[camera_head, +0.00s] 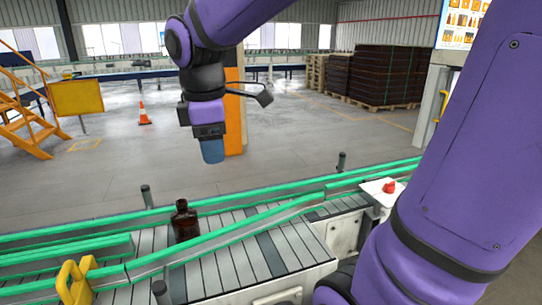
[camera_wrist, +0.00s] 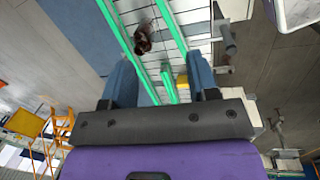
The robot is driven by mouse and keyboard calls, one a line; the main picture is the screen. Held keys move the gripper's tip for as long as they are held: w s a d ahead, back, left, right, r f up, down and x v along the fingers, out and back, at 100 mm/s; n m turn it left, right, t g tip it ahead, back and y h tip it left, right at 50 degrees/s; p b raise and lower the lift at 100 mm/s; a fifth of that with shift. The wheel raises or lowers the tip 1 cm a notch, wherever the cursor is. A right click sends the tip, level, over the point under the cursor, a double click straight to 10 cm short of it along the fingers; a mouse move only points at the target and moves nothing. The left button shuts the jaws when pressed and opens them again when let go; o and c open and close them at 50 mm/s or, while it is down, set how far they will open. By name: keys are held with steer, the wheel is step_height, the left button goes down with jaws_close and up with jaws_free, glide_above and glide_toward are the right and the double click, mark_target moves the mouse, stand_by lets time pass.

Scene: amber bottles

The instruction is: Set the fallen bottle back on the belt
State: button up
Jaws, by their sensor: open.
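A dark amber bottle (camera_head: 185,222) stands upright on the grey slatted belt (camera_head: 240,262), between the green guide rails. Its lower edge is close to the near rail. It also shows from above in the wrist view (camera_wrist: 142,40), beyond the fingertips and left of centre. My gripper (camera_head: 213,152) hangs above the far side of the conveyor, apart from the bottle and slightly right of it. In the wrist view its two blue fingers (camera_wrist: 161,75) are spread with nothing held between them.
Green rails (camera_head: 85,230) run along the belt. A yellow bracket (camera_head: 76,282) stands at the near left. A red button on a white box (camera_head: 378,193) is at the right. An orange-and-white cone (camera_head: 144,114) and stacked crates (camera_head: 385,75) stand far back on open floor.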

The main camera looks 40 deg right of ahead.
steer(key=s+d+m+t+y, duration=0.1)
steer(key=s+d+m+t, duration=0.2)
steer(key=s+m, duration=0.9)
steer(key=shift+d+t, duration=0.3)
steer(key=shift+t, duration=0.3)
steer(key=shift+r, duration=0.1)
steer(key=shift+c, duration=0.5)
